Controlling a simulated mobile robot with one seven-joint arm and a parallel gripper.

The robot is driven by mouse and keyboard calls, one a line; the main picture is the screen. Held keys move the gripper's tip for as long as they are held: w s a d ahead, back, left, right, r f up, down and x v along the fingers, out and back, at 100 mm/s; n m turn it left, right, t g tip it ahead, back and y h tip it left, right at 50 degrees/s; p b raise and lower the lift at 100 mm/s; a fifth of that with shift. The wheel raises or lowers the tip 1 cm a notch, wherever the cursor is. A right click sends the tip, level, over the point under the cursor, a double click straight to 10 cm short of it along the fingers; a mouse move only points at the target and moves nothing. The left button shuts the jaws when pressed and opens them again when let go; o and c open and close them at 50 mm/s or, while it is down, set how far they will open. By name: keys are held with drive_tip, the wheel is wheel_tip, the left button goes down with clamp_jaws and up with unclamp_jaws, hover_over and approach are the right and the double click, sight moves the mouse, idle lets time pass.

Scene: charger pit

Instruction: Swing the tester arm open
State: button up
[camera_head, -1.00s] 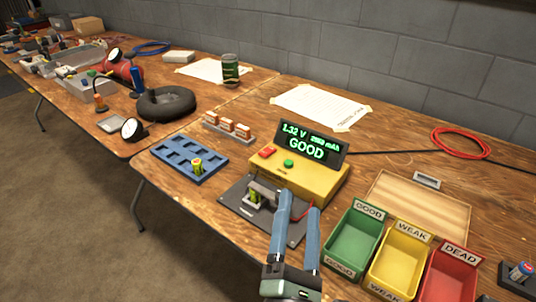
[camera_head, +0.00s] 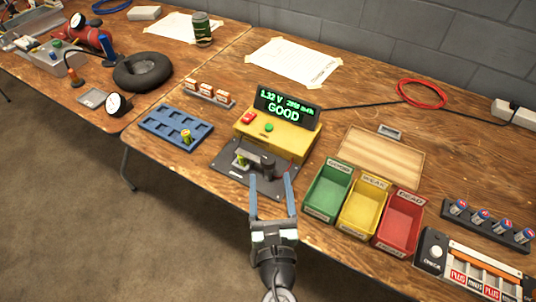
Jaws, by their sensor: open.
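The yellow tester (camera_head: 275,138) stands mid-table, and its display (camera_head: 286,108) reads 1.32 V and GOOD. In front of it lies a dark base plate (camera_head: 228,172). A green battery (camera_head: 241,160) stands on the plate's left part. The grey tester arm (camera_head: 254,156) reaches from the battery's side to a dark post on the right; whether it touches the battery is too small to tell. My gripper (camera_head: 270,177) is open and empty, its two blue fingers apart, pointing at the plate's front right edge. It is just short of the post.
Green (camera_head: 312,207), yellow (camera_head: 344,222) and red (camera_head: 379,241) bins stand right of my gripper. A blue tray (camera_head: 160,128) with one battery is left of the tester. A wooden board (camera_head: 380,155) lies behind the bins. A battery rack (camera_head: 490,228) is far right.

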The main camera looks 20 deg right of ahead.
sight(269, 167)
drive_tip(key=x, duration=0.6)
drive_tip(key=shift+w, duration=0.25)
drive_tip(key=shift+c, duration=0.2)
clamp_jaws()
idle(1.0)
